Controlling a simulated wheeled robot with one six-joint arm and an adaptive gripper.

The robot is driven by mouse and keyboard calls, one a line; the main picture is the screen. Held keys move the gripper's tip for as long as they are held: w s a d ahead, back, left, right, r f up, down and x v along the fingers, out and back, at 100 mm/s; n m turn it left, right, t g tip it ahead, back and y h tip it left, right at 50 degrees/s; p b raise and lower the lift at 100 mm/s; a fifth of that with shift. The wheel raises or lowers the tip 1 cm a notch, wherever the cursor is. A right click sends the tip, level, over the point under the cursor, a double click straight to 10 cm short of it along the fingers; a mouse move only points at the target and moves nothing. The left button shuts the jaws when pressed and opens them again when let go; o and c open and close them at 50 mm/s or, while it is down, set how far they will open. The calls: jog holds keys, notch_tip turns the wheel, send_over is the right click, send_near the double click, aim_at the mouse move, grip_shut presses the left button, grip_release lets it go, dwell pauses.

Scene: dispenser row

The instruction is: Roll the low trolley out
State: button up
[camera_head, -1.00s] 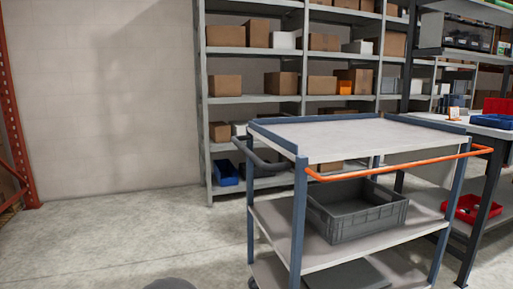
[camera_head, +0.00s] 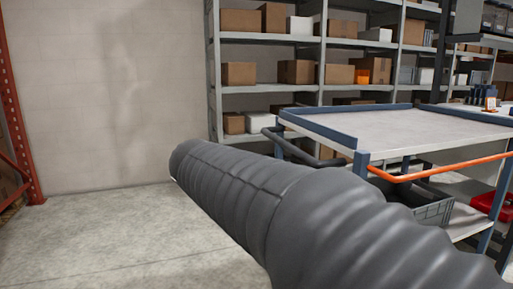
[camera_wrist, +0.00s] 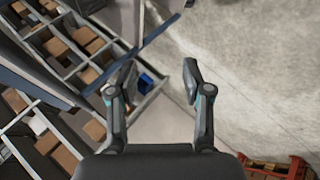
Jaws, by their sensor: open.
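A trolley with blue posts and a pale top deck (camera_head: 430,132) stands at the right in the head view. An orange handle bar (camera_head: 440,168) runs along its near side, and a dark handle (camera_head: 300,150) sticks out at its left end. My arm hides much of its lower part. In the wrist view my gripper (camera_wrist: 158,80) is open, with its two fingers apart and nothing between them. The gripper itself does not show in the head view. I cannot tell its distance from the trolley's handles.
Tall shelving (camera_head: 216,70) with cardboard boxes stands behind the trolley. A grey crate (camera_head: 432,212) sits on the trolley's lower deck, partly hidden. A red upright (camera_head: 18,130) stands at the far left. The concrete floor (camera_head: 100,230) is clear at the left.

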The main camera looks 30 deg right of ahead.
aim_at(280, 143)
jog(key=w+d+r+g+h+b, duration=0.1)
jog(key=w+d+r+h, duration=0.35)
jog(key=w, duration=0.35)
jog(key=w+d+r+h+b, duration=0.1)
jog(key=w+d+r+h, duration=0.35)
jog(key=w+r, duration=0.2)
jog(key=shift+y, duration=0.4)
jog(key=x, duration=1.4)
jog(key=shift+w+d+f+p, duration=0.15)
jog(key=shift+w+f+p, duration=0.05)
jog(key=shift+f+p, duration=0.15)
grip_shut()
